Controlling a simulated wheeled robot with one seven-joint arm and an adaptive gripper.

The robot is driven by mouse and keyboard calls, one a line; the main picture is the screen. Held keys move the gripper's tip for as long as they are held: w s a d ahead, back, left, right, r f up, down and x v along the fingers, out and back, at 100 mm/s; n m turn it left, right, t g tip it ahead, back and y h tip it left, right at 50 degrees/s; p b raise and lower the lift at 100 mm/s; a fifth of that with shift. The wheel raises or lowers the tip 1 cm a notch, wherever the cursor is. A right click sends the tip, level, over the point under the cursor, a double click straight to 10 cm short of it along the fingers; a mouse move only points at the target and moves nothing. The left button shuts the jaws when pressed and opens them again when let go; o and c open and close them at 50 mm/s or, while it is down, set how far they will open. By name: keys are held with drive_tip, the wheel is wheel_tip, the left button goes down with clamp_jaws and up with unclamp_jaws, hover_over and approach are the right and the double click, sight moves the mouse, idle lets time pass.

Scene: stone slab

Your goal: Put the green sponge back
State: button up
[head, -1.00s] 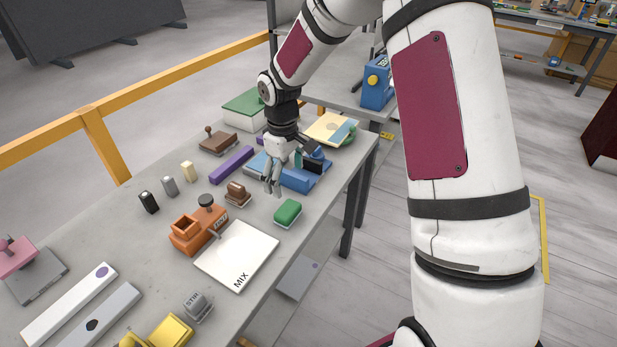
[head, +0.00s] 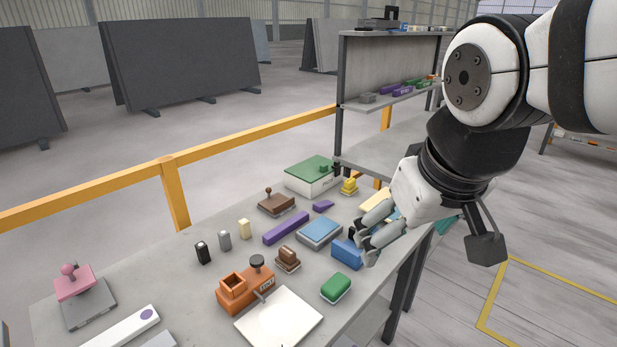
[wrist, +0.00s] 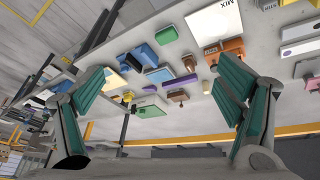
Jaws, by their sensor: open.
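The green sponge (head: 336,287), a small block with a pale underside, lies on the grey bench near its front edge, right of the white board marked MIX (head: 279,320). In the wrist view the green sponge (wrist: 166,35) shows near the top, beyond the fingertips. My gripper (head: 368,236) is open and empty, raised above the bench's right part. In the wrist view its teal-padded fingers (wrist: 163,85) are spread wide with nothing between them. The gripper partly hides the blue block (head: 347,253) and the pale items behind it.
An orange stamp holder (head: 246,290) and a brown stamp (head: 287,260) stand left of the sponge. A blue-topped pad (head: 319,232), a purple bar (head: 286,227) and a green-lidded box (head: 312,176) lie farther back. A yellow rail (head: 250,132) runs behind the bench.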

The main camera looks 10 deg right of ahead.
drive_tip(key=shift+m+t+y, duration=0.3)
drive_tip(key=shift+m+t, duration=0.1)
drive_tip(key=shift+m, duration=0.1)
drive_tip(key=s, duration=0.4)
drive_tip(key=shift+s+a+r, duration=0.1)
drive_tip(key=shift+s+a, duration=0.15)
